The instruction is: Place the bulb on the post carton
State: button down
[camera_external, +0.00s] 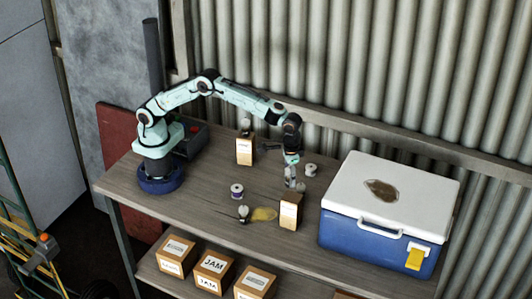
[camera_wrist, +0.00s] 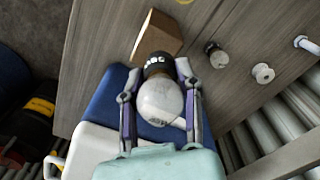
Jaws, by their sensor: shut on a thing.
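My gripper (camera_wrist: 160,100) is shut on the bulb (camera_wrist: 160,103), a white rounded bulb with a dark base, held between the two fingers in the wrist view. The base points toward a brown carton (camera_wrist: 165,33). In the external view my gripper (camera_external: 291,184) is just above a carton with a white label (camera_external: 289,213) near the table's front edge. I cannot tell whether the bulb touches it. Another carton with a white label (camera_external: 244,152) stands farther back, with a small pale object on top. I cannot read which carton is the post one.
A blue and white cooler (camera_external: 370,239) stands close on the right. Spools (camera_external: 237,190) (camera_external: 310,170), a small round object (camera_external: 243,212) and a yellow patch (camera_external: 264,214) lie around the near carton. Several boxes (camera_external: 214,263) sit on the lower shelf. The left tabletop is mostly clear.

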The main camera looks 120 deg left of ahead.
aim_at(292, 197)
jog(key=shift+w+f, duration=0.4)
jog(key=shift+f, duration=0.15)
jog(key=shift+w+f, duration=0.1)
jog(key=shift+f, duration=1.5)
jog(key=shift+f, duration=0.15)
jog(key=c, duration=0.7)
grip_release()
jog(key=shift+c, duration=0.2)
